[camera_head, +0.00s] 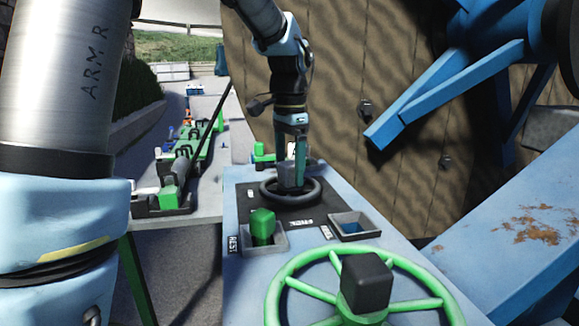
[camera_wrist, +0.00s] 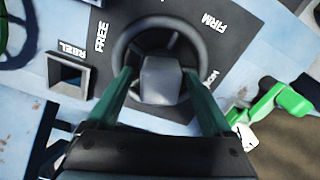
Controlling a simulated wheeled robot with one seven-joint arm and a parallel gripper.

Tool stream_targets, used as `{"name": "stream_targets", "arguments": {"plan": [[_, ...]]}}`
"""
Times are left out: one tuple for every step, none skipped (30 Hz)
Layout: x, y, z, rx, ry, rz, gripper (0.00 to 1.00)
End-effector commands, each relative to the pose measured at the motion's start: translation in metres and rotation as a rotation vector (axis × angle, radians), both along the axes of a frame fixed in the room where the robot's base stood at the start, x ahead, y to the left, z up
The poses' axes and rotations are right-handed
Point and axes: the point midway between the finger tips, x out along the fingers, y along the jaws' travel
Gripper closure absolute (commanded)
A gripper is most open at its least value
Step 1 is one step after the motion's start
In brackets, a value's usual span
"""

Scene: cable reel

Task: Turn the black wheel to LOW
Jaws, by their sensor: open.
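The black wheel (camera_head: 291,190) lies flat on a dark label plate on the blue console. In the wrist view the black wheel (camera_wrist: 121,46) shows a grey central hub (camera_wrist: 161,80). My gripper (camera_head: 291,160) points down over the wheel. In the wrist view my gripper (camera_wrist: 158,76) has its two green fingers apart, one on each side of the hub. I cannot tell whether they touch it. The plate reads FREE (camera_wrist: 101,37) and FIRM (camera_wrist: 216,22). A third label (camera_wrist: 211,77) by the right finger is partly hidden and unreadable.
A green knob (camera_head: 262,226) stands in a socket marked REST. A second square socket (camera_head: 355,226) sits right of it, marked REEL in the wrist view. A large green handwheel (camera_head: 290,284) with a black block is nearest. Blue reel spokes (camera_head: 445,95) stand at right.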

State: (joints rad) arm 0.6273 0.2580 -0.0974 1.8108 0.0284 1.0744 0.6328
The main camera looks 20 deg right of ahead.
Motion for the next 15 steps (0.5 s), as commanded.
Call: {"name": "stream_targets", "arguments": {"plan": [[0.0001,0.0000,0.0000,0.000,0.000,0.000,0.15],[0.0001,0.0000,0.0001,0.000,0.000,0.000,0.15],[0.0001,0.0000,0.0002,0.000,0.000,0.000,0.18],[0.0001,0.0000,0.0002,0.000,0.000,0.000,0.22],[0.0001,0.0000,0.0002,0.000,0.000,0.000,0.25],[0.0001,0.0000,0.0002,0.000,0.000,0.000,0.30],[0.0001,0.0000,0.0003,0.000,0.000,0.000,0.33],[0.0001,0.0000,0.0003,0.000,0.000,0.000,0.36],[0.0001,0.0000,0.0003,0.000,0.000,0.000,0.41],[0.0001,0.0000,0.0004,0.000,0.000,0.000,0.44],[0.0001,0.0000,0.0004,0.000,0.000,0.000,0.48],[0.0001,0.0000,0.0004,0.000,0.000,0.000,0.52],[0.0001,0.0000,0.0004,0.000,0.000,0.000,0.55],[0.0001,0.0000,0.0004,0.000,0.000,0.000,0.59],[0.0001,0.0000,0.0004,0.000,0.000,0.000,0.63]]}}
